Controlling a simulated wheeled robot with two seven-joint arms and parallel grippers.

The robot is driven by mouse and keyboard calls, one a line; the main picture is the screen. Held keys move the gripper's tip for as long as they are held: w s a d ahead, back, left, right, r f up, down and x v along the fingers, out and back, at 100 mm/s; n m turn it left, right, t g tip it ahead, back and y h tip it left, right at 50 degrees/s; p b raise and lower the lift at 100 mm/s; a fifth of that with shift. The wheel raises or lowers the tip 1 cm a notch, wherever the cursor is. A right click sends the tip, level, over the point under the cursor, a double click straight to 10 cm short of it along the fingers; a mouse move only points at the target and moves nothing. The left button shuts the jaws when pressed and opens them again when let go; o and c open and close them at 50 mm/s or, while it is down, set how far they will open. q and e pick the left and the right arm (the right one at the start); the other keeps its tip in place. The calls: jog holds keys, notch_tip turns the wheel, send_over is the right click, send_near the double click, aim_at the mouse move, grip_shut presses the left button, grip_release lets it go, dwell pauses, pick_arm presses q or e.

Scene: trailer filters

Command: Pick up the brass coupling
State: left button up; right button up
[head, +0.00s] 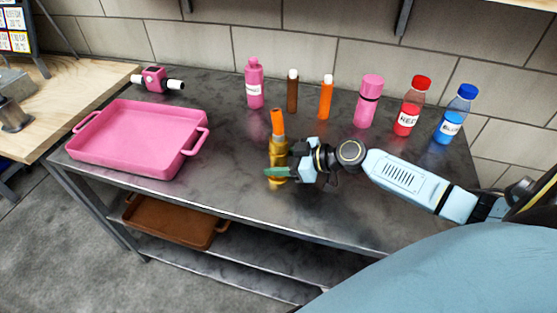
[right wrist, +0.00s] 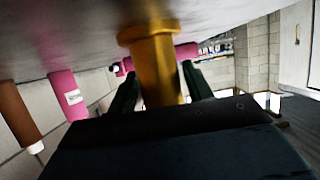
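The brass coupling (head: 278,153) stands upright on the dark table, with an orange cylindrical piece (head: 278,121) at its top. My right gripper (head: 279,171) is at the coupling, low on its body, with one green finger across the near side. In the right wrist view the coupling (right wrist: 154,62) stands between the two dark green fingers. The fingers lie close to its sides, and I cannot tell whether they press on it. The coupling's far side is hidden. My left gripper is not in view.
A pink tray (head: 125,140) and a pink valve-like part (head: 155,80) are at the left. Along the back stand a pink bottle (head: 254,85), brown tube (head: 292,92), orange tube (head: 326,98), pink flask (head: 369,100), red bottle (head: 408,118) and blue bottle (head: 455,115).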

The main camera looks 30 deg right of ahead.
jog(key=shift+r, duration=0.1)
jog(key=c, duration=0.8)
